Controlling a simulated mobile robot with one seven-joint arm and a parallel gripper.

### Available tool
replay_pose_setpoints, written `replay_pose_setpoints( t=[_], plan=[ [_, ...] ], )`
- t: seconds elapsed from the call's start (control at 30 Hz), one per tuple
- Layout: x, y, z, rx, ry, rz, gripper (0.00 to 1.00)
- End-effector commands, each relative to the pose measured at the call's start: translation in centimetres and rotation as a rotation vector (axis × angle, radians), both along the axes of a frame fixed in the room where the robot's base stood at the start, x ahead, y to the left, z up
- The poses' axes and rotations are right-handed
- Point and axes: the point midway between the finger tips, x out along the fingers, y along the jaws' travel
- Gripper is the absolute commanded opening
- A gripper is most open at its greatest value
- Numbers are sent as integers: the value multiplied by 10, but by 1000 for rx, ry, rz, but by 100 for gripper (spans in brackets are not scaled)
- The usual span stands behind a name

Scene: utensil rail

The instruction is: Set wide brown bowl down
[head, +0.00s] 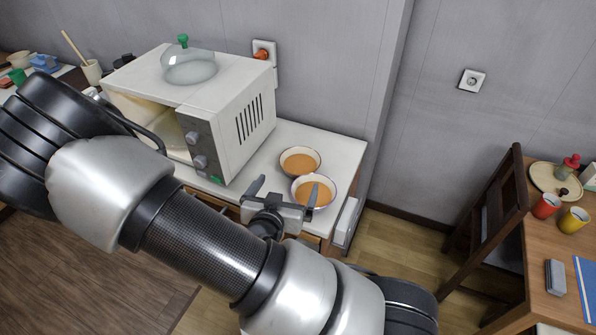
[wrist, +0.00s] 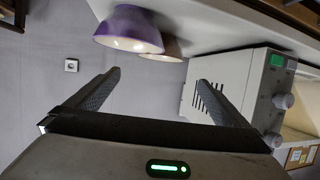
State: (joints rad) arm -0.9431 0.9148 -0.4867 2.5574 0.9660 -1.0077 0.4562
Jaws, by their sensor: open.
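Two bowls with orange-tan insides stand upright on the white counter beside the microwave in the head view. The farther one (head: 300,162) appears to be the wide brown bowl; its brown outside (wrist: 166,49) shows in the wrist view, partly hidden behind the purple bowl (wrist: 128,27). The nearer bowl (head: 318,203) in the head view appears to be the purple one. My gripper (head: 287,184) is open and empty in front of the bowls, one finger overlapping the nearer bowl in the picture. In the wrist view my gripper (wrist: 156,77) has nothing between its fingers.
The white microwave (head: 231,123), with its front open, stands left of the bowls and carries a glass dome (head: 188,69). The counter (head: 337,150) has a little bare room behind and right of the bowls. A chair (head: 490,220) and a wooden table stand at the right.

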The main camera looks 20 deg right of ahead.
Motion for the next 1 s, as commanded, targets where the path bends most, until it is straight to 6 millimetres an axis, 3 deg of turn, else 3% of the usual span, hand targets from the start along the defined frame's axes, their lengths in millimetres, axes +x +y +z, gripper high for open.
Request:
replay_pose_setpoints(
  t=[0.03, 0.2, 0.5, 0.7, 1.0],
  plan=[
    [6, -6, -13, 4, -4, -6, 100],
    [26, -18, -22, 5, -3, -4, 100],
    [43, -29, -30, 7, -1, -1, 100],
    [71, -49, -34, 1, 3, -4, 100],
    [91, -62, -42, 1, 3, -4, 100]
  ],
)
